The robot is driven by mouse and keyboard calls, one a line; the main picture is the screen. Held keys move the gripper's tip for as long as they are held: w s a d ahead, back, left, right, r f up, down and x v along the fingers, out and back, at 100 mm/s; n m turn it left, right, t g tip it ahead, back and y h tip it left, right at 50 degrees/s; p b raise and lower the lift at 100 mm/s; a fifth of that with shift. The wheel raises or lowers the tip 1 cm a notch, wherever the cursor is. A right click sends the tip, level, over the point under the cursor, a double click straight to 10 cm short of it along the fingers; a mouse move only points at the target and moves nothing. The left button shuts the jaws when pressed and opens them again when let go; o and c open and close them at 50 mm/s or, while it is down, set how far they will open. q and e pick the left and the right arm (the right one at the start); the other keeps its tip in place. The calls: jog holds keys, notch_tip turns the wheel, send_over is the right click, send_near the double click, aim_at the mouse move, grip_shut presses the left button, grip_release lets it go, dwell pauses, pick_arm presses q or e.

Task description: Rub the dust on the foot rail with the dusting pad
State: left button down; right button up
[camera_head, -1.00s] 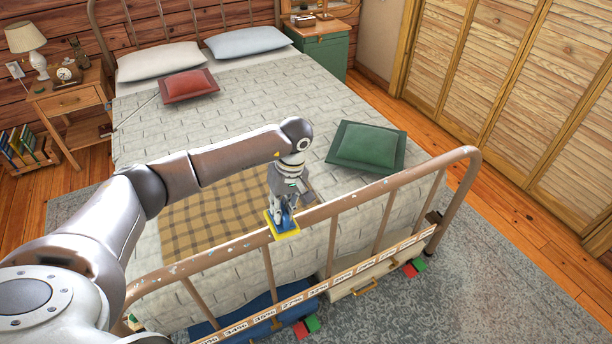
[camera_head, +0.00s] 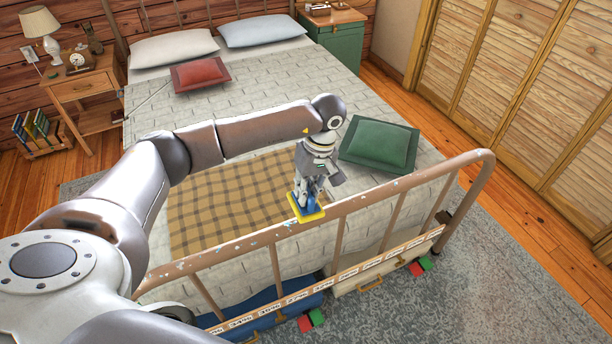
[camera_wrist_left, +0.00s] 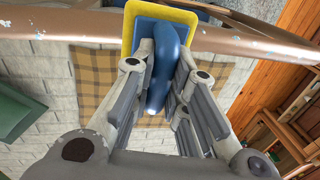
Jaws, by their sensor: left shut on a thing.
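The foot rail (camera_head: 385,192) is a brown metal bar with pale worn flecks, running across the foot of the bed; it also shows in the left wrist view (camera_wrist_left: 75,27). My left gripper (camera_head: 308,188) is shut on the blue handle (camera_wrist_left: 162,75) of the dusting pad (camera_head: 305,213). The pad has a yellow edge and sits at the rail's top, around its middle; in the left wrist view its yellow border (camera_wrist_left: 127,30) overlaps the rail. The pad's underside is hidden, so contact is unclear. Pale bluish specks (camera_head: 262,243) lie on the rail left of the pad. My right gripper is not in view.
A plaid blanket (camera_head: 215,205), a green cushion (camera_head: 380,145) and a red cushion (camera_head: 200,75) lie on the bed. Rail uprights (camera_head: 275,275) stand below the rail. Drawers (camera_head: 375,280) show under the bed. Grey rug (camera_head: 500,260) surrounds the foot.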

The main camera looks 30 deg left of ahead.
pick_arm(q)
jog(key=r, duration=0.1)
jog(key=r+p, duration=0.1)
jog(key=shift+w+d+r, duration=0.1)
jog(key=shift+w+r, duration=0.15)
jog(key=shift+r, duration=0.05)
jog(key=shift+s+r, duration=0.15)
jog(key=shift+r, duration=0.15)
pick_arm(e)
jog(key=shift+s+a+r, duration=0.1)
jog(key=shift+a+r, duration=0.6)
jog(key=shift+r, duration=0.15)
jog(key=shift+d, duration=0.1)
